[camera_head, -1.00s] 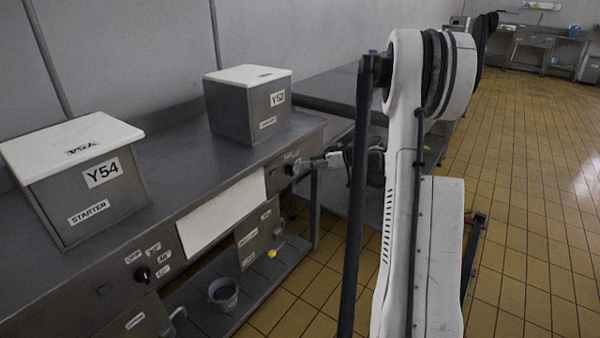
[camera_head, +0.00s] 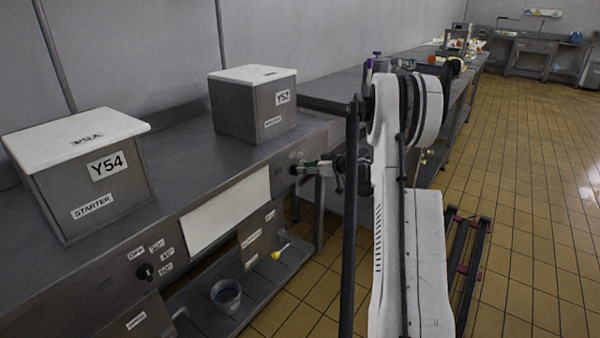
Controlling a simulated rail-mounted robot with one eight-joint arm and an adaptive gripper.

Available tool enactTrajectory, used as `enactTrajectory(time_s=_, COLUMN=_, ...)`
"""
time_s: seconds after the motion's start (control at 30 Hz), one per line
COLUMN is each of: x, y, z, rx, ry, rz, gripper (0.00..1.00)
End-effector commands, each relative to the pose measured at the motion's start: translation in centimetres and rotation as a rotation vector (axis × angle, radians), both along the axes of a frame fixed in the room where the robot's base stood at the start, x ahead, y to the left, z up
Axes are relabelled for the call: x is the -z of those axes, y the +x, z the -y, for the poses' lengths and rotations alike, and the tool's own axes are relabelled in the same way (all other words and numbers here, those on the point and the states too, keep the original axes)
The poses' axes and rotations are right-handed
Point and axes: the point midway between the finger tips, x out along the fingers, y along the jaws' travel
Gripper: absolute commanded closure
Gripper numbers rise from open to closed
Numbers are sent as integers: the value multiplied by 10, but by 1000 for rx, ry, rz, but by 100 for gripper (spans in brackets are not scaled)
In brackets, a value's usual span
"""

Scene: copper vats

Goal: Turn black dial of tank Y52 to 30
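Tank Y52 (camera_head: 240,112) is a grey metal box with a white lid, standing on the far part of the steel counter. Its label is small but seems to read Y52. The control panel (camera_head: 281,177) below it is on the counter's front face.
Tank Y54 (camera_head: 85,190) stands nearer on the left, with its own black dial (camera_head: 145,272) on the front panel below. A grey bucket (camera_head: 226,296) sits on the lower shelf. The tiled floor (camera_head: 520,230) to the right is open.

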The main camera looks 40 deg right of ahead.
Motion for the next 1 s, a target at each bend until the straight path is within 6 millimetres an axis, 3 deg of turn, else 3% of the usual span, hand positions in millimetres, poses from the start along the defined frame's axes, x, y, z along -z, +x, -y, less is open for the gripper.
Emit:
enactTrajectory(time_s=0.2, x=10, y=21, z=-5, rx=-1, ry=1, rz=0, gripper=70)
enactTrajectory(time_s=0.57, x=10, y=26, z=-6, rx=0, ry=1, rz=0, gripper=70)
enactTrajectory(time_s=0.8, x=11, y=26, z=-6, rx=0, ry=1, rz=0, gripper=98)
enactTrajectory(time_s=1.0, x=11, y=26, z=-6, rx=-1, ry=1, rz=0, gripper=100)
